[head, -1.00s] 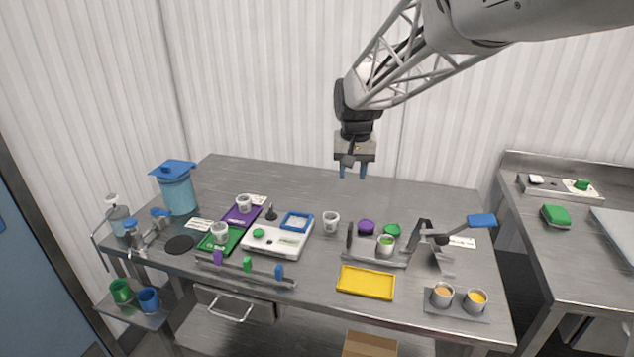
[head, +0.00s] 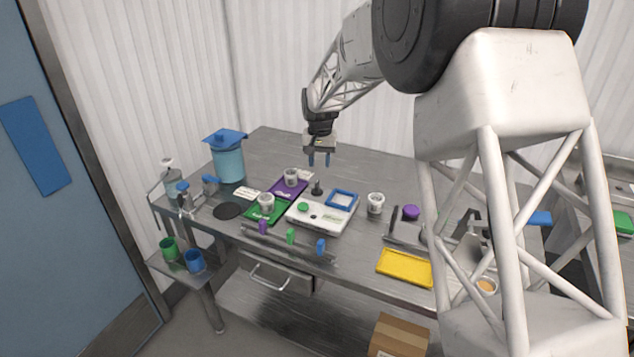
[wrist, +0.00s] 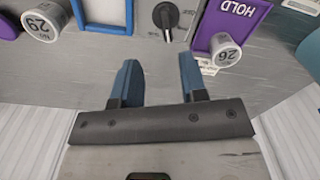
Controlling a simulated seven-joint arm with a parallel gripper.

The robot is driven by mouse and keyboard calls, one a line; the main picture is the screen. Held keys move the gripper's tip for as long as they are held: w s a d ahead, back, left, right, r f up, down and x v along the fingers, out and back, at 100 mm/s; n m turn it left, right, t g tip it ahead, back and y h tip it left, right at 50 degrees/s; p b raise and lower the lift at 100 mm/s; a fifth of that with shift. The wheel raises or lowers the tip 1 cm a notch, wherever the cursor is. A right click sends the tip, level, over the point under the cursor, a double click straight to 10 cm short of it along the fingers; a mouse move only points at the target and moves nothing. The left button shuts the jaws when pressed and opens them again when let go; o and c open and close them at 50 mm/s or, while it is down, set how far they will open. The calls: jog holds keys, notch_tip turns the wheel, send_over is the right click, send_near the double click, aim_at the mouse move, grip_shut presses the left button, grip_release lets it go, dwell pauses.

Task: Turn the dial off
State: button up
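My gripper (head: 319,163) hangs above and behind the dial, pointing down. In the wrist view my gripper (wrist: 158,60) has its two blue fingers apart with nothing between them. The fingers do not touch the dial.
A purple HOLD mat (wrist: 222,18) with a cup marked 26 (wrist: 226,50) lies beside the dial. A blue square frame (head: 342,200) and a white cup (head: 376,204) stand on its other side. A blue lidded container (head: 228,160) stands at the left. The table behind is clear.

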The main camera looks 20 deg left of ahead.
aim_at(317, 183)
jog(key=shift+a+f, duration=0.35)
jog(key=shift+a, duration=0.2)
jog(key=shift+f, duration=0.1)
jog(key=shift+f, duration=3.8)
grip_shut()
